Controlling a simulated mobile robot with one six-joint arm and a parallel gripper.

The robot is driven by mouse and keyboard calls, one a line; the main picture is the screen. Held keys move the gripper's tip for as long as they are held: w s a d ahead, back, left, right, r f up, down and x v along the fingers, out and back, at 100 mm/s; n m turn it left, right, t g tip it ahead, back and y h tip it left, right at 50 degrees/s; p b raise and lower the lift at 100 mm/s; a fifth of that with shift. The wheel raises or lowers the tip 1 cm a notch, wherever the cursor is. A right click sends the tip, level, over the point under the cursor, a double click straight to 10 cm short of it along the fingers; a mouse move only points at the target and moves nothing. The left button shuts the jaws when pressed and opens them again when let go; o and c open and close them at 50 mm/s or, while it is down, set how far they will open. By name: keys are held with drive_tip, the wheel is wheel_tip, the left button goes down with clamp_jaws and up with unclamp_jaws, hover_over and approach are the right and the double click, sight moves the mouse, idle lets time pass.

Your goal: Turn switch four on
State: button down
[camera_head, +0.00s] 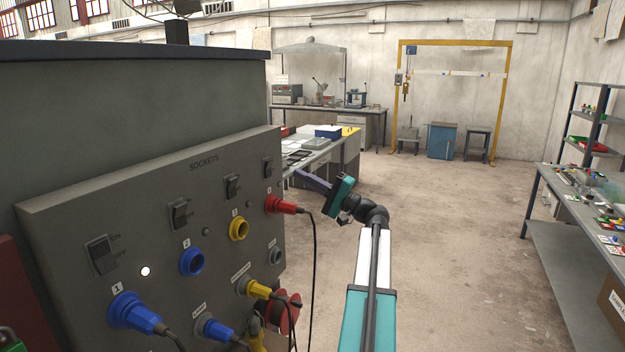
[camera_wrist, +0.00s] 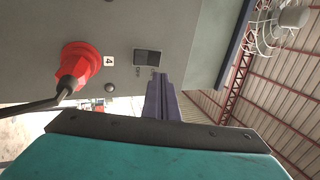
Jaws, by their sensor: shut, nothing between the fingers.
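The grey sockets panel (camera_head: 120,215) stands at the left in the head view, with a row of rocker switches. Switch four (camera_head: 267,167) is the farthest, above the red plug (camera_head: 282,205). In the wrist view switch four (camera_wrist: 148,57) is a dark rocker beside the "4" label (camera_wrist: 110,61), and the red plug (camera_wrist: 80,68) is to its left. Its rocker position is too small to tell. The small round lamp (camera_wrist: 110,87) near it looks dark. My gripper (camera_head: 300,176) is shut and empty, its purple fingers (camera_wrist: 158,95) pointing at the panel near switch four; contact cannot be told.
Switch one (camera_head: 101,255) has a lit white lamp (camera_head: 145,271). Switches two (camera_head: 181,214) and three (camera_head: 232,187) are nearer than four. Plugs and hanging cables crowd the panel's lower part.

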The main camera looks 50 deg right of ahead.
sight(269, 168)
drive_tip(key=p+x, duration=0.3)
drive_tip(key=x, duration=0.4)
drive_tip(key=shift+w, duration=0.35)
drive_tip(key=shift+r, duration=0.15)
